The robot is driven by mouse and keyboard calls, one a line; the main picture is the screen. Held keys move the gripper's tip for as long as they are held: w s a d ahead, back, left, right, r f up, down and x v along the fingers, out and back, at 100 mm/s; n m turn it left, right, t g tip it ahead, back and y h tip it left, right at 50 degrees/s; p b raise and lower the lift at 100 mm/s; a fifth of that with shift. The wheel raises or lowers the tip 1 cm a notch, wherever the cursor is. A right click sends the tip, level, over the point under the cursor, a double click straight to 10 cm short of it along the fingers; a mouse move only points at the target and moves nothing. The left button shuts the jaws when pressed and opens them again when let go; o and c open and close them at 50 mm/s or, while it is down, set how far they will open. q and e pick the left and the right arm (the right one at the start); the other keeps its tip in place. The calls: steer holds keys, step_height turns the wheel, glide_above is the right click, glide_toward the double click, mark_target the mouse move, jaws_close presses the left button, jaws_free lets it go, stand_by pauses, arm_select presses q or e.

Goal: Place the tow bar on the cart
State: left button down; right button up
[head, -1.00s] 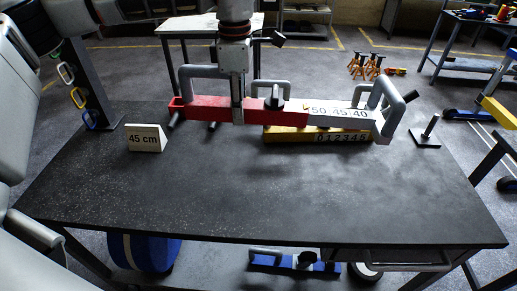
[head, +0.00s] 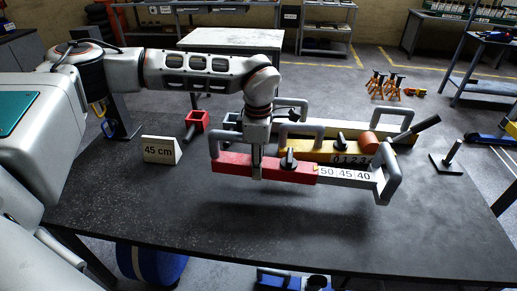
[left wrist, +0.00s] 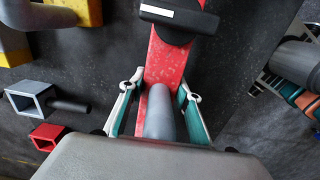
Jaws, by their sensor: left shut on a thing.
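The tow bar (head: 232,164) is a red tube with a black knob, a grey handle at each end and a pale sliding section marked 50, 45, 40. My left gripper (head: 257,172) is shut on its red part. The bar is level above the dark table top, with its shadow below. In the left wrist view, the fingers of the left gripper (left wrist: 160,108) stand on both sides of the red tow bar (left wrist: 164,62) near a grey handle. No thing in view is clearly a cart. My right gripper is not in view.
A yellow bar (head: 318,149) with a number scale lies behind the tow bar. A "45 cm" sign (head: 160,150), a red square tube (head: 197,120) and a black peg stand (head: 448,160) are on the table (head: 400,235). Its front part is clear. Orange stands (head: 385,85) are on the floor behind.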

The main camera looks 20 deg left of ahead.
mark_target(258, 186)
arm_select(q)
steer(key=shift+f, duration=2.85)
steer(key=shift+f, duration=0.15)
steer(key=c, duration=1.4)
jaws_free()
steer(key=shift+s+f, duration=0.1)
steer(key=shift+c, duration=0.2)
step_height(258, 186, up, 12)
steer(key=shift+r, duration=0.2)
